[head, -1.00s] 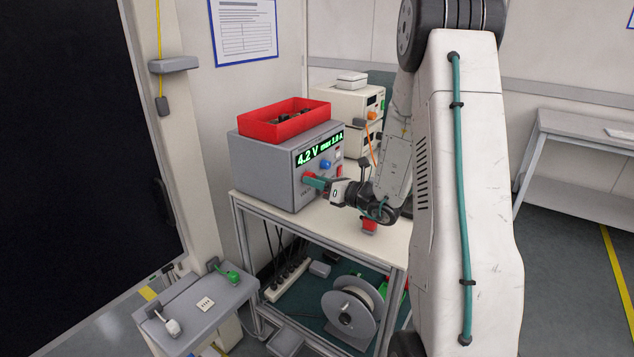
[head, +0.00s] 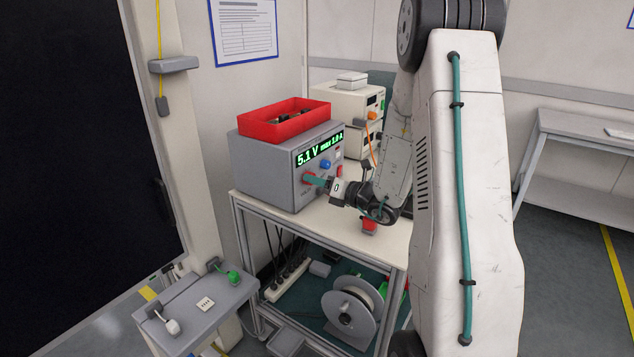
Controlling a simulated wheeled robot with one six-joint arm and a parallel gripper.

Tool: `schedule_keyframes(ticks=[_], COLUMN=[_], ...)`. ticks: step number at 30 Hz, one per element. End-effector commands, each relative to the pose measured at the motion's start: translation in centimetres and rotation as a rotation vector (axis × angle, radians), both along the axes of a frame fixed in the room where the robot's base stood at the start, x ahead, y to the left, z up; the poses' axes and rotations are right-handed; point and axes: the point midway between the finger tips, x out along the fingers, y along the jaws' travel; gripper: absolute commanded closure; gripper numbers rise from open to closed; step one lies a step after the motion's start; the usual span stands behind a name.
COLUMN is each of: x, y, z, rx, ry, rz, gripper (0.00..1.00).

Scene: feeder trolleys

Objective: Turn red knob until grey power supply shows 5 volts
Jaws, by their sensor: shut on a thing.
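The grey power supply (head: 262,168) stands on the left part of the trolley top. Its green display (head: 319,150) reads 5.1 V and max 1.0 A. The red knob (head: 307,178) is low on its front panel, mostly covered by my gripper.
A red open bin (head: 285,121) with dark parts sits on top of the power supply. Beige instruments (head: 355,103) with an orange cable stand behind it. A cable reel (head: 350,313) and a power strip (head: 287,281) are on the lower shelf.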

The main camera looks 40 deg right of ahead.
Motion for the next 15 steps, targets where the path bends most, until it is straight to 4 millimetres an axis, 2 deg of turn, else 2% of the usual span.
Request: schedule_keyframes(ticks=[1,3,11,15], x=[-0.07,-0.06,-0.05,-0.88], y=[0.08,0.06,0.02,-0.38], z=[-0.13,-0.12,-0.05,-0.04], rx=[0.001,0.001,0.0,0.0], ry=[0.003,0.004,0.001,0.001], rz=[0.002,0.001,0.001,-0.002], gripper=[0.63,0.44,0.44,0.44])
